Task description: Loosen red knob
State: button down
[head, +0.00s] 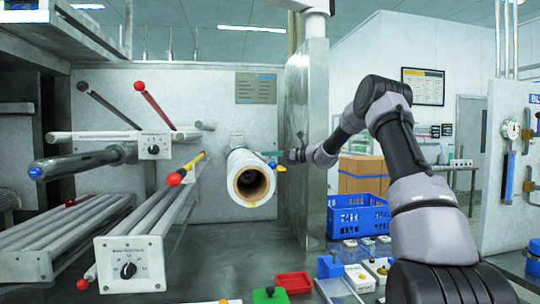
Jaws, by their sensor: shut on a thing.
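Red knobs show elsewhere: a red ball (139,86) on a slanted lever, a red ball (175,178) on a yellow-tipped rod, and a red ball (82,284) low at the left. All of these are well apart from my gripper. A blue knob (272,165) and a yellow one (281,168) sit just below my gripper.
Grey roller frames (130,262) fill the left. A blue crate (358,215), a red tray (293,282) and small coloured switch boxes (331,266) lie at the lower right. The grey floor area in the middle is clear.

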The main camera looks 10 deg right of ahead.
jog(key=n+g+y, duration=0.1)
jog(key=n+g, duration=0.2)
jog(key=g, duration=0.1)
jog(key=n+g+y, duration=0.2)
jog(key=g, duration=0.2)
jog(key=shift+n, duration=0.4)
jog(key=shift+n+g, duration=0.3)
jog(key=shift+g, duration=0.2)
jog(key=c, duration=0.6)
grip_release()
jog(key=shift+d, duration=0.1)
jog(key=d, duration=1)
jog(key=shift+s+d, duration=0.25)
jog(key=shift+d, duration=0.05)
